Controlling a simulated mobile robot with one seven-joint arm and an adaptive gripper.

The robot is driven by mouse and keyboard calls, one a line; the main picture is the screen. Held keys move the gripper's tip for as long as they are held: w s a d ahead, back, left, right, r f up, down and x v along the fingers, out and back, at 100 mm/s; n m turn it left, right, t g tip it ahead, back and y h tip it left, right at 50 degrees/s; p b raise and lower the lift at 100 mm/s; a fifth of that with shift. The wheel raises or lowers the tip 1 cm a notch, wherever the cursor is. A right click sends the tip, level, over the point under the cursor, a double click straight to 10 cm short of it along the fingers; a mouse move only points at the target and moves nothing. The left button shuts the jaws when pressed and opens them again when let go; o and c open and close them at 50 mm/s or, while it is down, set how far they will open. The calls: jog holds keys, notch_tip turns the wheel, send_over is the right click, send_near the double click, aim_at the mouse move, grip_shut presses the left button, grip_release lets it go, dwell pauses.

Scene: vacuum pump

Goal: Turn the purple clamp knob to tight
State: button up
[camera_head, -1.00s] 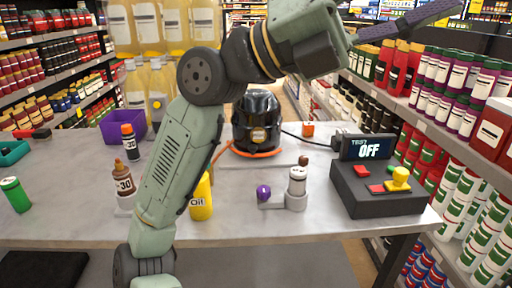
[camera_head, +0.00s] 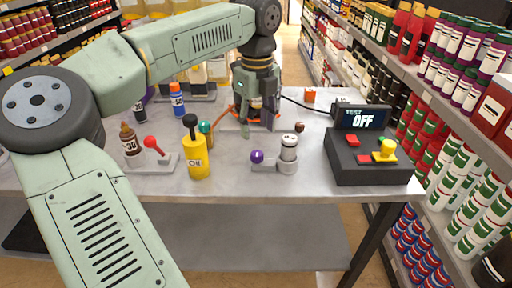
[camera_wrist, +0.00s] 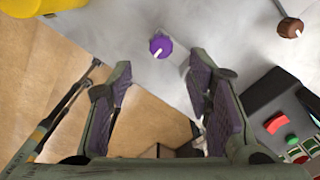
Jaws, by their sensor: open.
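The purple clamp knob (camera_head: 257,156) sits at the left end of a grey clamp bracket (camera_head: 265,168) on the table, left of an upright metal cylinder (camera_head: 288,150). In the wrist view the knob (camera_wrist: 160,46) is round, with a pale mark at its lower edge. My gripper (camera_head: 256,125) points down over the table, and in the head view it appears above the knob. In the wrist view my gripper (camera_wrist: 160,78) is open and empty. The knob lies beyond its fingertips, between their lines, and apart from them. The dark pump is mostly hidden behind my gripper.
A yellow oil can (camera_head: 196,155) stands left of the clamp. A dark test box (camera_head: 370,158) with an OFF display (camera_head: 361,118) stands right. A red-knobbed lever (camera_head: 152,142) is farther left. The table's front strip (camera_head: 235,185) is clear.

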aim_at(257, 153)
notch_tip(257, 153, down, 8)
jog(key=shift+d+f+p, duration=0.1)
jog(key=shift+p, duration=0.8)
grip_shut()
